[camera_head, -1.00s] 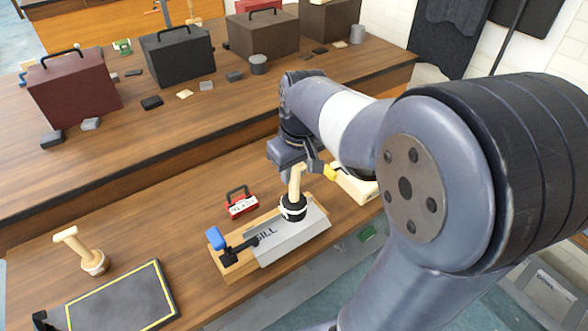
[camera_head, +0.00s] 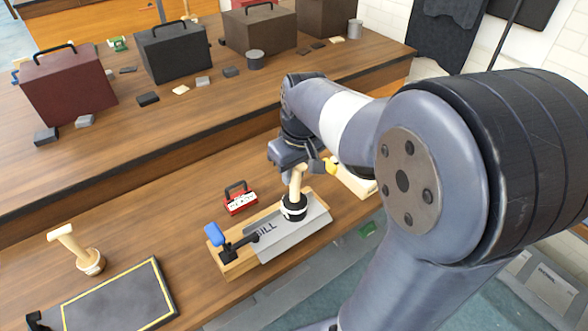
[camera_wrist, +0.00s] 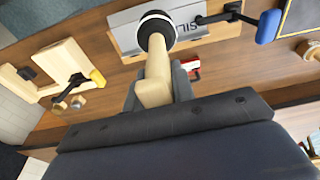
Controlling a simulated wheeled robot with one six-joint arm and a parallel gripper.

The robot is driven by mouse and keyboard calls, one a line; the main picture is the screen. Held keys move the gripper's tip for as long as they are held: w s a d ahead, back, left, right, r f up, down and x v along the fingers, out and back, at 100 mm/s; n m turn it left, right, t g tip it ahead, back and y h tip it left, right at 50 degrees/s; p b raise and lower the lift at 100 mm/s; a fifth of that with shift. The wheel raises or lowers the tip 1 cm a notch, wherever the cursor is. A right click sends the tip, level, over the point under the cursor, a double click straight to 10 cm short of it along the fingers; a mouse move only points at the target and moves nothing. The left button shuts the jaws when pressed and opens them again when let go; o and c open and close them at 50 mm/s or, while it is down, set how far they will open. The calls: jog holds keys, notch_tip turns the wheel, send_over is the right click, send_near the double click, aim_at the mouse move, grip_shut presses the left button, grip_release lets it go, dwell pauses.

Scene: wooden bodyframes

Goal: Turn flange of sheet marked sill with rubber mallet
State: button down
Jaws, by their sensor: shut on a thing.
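The grey metal sheet marked SILL (camera_head: 300,228) lies on a wooden block (camera_head: 238,264) near the bench's front edge. It also shows in the wrist view (camera_wrist: 126,22). A black toggle clamp with a blue handle (camera_head: 214,236) sits at the block's left end, its arm reaching onto the sheet. My gripper (camera_head: 297,170) is shut on the wooden handle of the rubber mallet (camera_head: 293,208), whose head is black with a white band. The mallet head (camera_wrist: 156,30) is at the sheet, seemingly touching it. The sheet's flange at the front edge is hard to make out.
Another wooden mallet (camera_head: 80,252) stands at left by a black yellow-edged mat (camera_head: 121,302). A pale wooden fixture with a yellow-tipped clamp (camera_wrist: 62,72) is beside the sheet. Cases (camera_head: 68,84) stand on the rear bench.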

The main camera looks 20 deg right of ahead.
aim_at(294, 198)
jog(key=shift+f, duration=0.1)
notch_tip(294, 198, down, 9)
jog(key=b, duration=0.7)
jog(key=shift+f, duration=0.1)
notch_tip(294, 198, up, 9)
jog(key=p, duration=0.7)
jog(key=shift+p, duration=0.35)
jog(key=s+r+p, duration=0.1)
jog(key=s+r, duration=0.1)
jog(key=s, duration=0.7)
jog(key=shift+w, duration=0.1)
